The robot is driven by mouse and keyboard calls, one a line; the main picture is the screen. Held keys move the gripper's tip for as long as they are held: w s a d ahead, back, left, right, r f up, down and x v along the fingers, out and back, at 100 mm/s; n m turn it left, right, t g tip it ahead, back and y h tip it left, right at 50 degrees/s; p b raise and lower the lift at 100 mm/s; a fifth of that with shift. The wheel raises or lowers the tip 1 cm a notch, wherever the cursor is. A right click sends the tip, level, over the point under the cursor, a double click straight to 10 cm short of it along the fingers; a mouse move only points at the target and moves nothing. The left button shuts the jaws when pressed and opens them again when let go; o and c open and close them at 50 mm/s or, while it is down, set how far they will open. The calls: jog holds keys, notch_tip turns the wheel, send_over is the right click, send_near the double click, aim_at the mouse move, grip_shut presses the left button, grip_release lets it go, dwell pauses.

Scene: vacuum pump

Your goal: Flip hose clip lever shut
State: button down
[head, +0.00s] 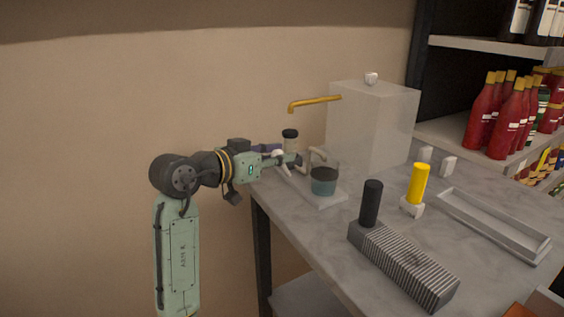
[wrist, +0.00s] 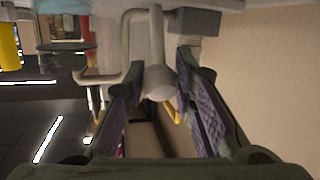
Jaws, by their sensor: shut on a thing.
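My gripper (head: 298,160) reaches in from the left over the table's back left edge. In the wrist view, its purple-padded fingers (wrist: 163,88) stand on both sides of a pale grey rod with a rounded end (wrist: 157,72), which looks like the hose clip lever. The gripper is shut on this rod, though the contact is hard to see. In the head view, a pale rounded piece (head: 278,155) shows beside the fingers. A bent grey tube (wrist: 128,45) runs beside the rod. The clip itself cannot be made out clearly.
A glass jar with teal liquid (head: 323,186) stands right of my gripper, with a dark-capped bottle (head: 290,143) behind. A translucent box (head: 370,125) with a brass spout (head: 313,102) is behind. A yellow handle (head: 419,184), ribbed block (head: 408,265) and metal tray (head: 495,225) stand farther right.

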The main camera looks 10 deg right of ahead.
jog(key=shift+a, duration=0.2)
dwell(0.4)
jog(key=c, duration=1.6)
grip_release()
jog(key=v, duration=1.2)
jog(key=shift+s+f, duration=0.1)
jog(key=shift+f, duration=0.2)
